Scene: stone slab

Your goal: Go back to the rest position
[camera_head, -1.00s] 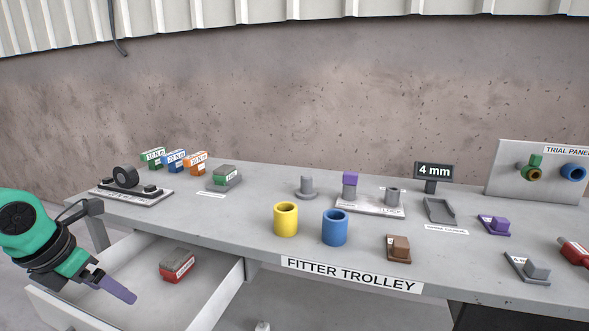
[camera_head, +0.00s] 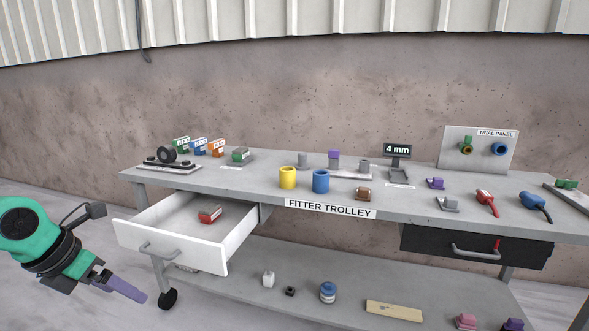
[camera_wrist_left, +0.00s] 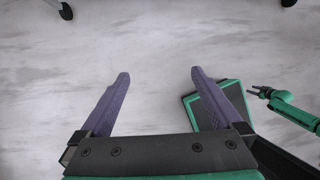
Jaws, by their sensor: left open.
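My left gripper (camera_head: 124,287) hangs at the lower left of the head view, in front of and left of the trolley, clear of it. In the left wrist view its two purple fingers (camera_wrist_left: 157,100) stand wide apart with only pale floor between them. It is open and empty. My right gripper (camera_wrist_left: 258,91) shows small at the right of the left wrist view. It is too small there to judge its jaws, and it does not show in the head view.
The fitter trolley (camera_head: 330,208) stands ahead, with sleeves, blocks and tools on top. Its white drawer (camera_head: 180,249) is pulled out, with a red box (camera_head: 210,213) inside. The black drawer (camera_head: 476,249) looks shut. A lower shelf (camera_head: 250,262) holds small parts. Floor at lower left is free.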

